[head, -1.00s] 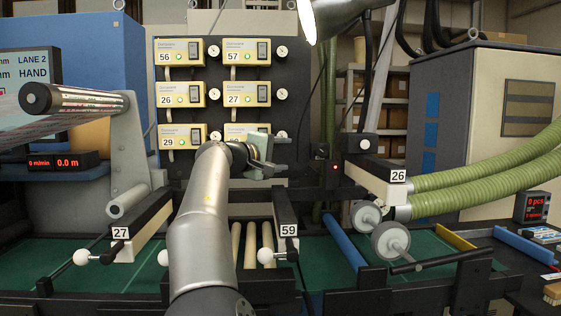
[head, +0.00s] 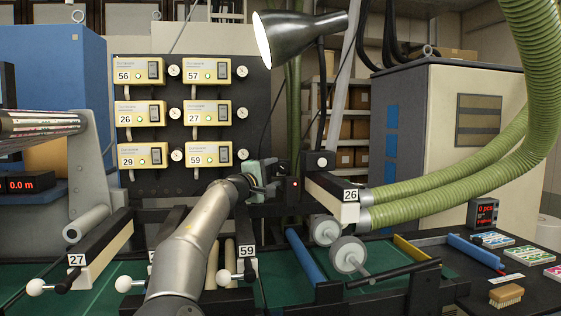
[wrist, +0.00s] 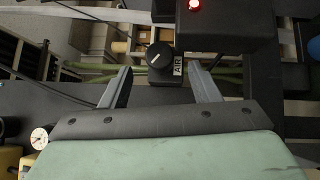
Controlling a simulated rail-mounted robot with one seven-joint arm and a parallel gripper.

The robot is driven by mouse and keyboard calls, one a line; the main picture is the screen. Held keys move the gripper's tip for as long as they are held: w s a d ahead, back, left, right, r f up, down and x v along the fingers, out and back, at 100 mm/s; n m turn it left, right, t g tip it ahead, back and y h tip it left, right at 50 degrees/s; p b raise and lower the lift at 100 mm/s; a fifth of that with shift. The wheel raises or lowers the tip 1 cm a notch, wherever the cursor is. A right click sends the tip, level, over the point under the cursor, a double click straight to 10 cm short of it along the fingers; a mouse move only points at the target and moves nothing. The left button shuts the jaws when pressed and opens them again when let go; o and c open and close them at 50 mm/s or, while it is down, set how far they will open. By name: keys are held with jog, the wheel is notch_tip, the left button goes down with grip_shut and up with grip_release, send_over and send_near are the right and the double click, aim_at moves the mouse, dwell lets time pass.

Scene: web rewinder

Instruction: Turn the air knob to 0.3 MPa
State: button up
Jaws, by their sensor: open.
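The air knob (wrist: 160,55) is a round black knob with a short, slanting white mark, in the upper middle of the wrist view. A white label reading AIR (wrist: 178,66) stands at its right. No pressure value can be read there. My gripper (wrist: 159,68) is open and empty, with one finger on each side of the knob in this view. Whether the fingers have reached the knob's depth I cannot tell. In the head view my gripper (head: 273,177) is right of the numbered panels; the knob cannot be made out there.
A black box with a lit red lamp (head: 293,184) is close to my gripper; the lamp also shows in the wrist view (wrist: 194,5). A small white dial gauge (wrist: 39,138) is at lower left. The unit labelled 26 (head: 338,200) and green hoses (head: 440,185) are at right.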

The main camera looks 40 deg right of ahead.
aim_at(281, 168)
jog(key=p+x, duration=0.1)
jog(key=x, duration=0.3)
jog(key=shift+r+p, duration=0.2)
jog(key=shift+p, duration=0.2)
jog(key=shift+w+d+f, duration=0.15)
jog(key=shift+d, duration=0.25)
jog(key=c, duration=1)
jog(key=shift+p, duration=0.35)
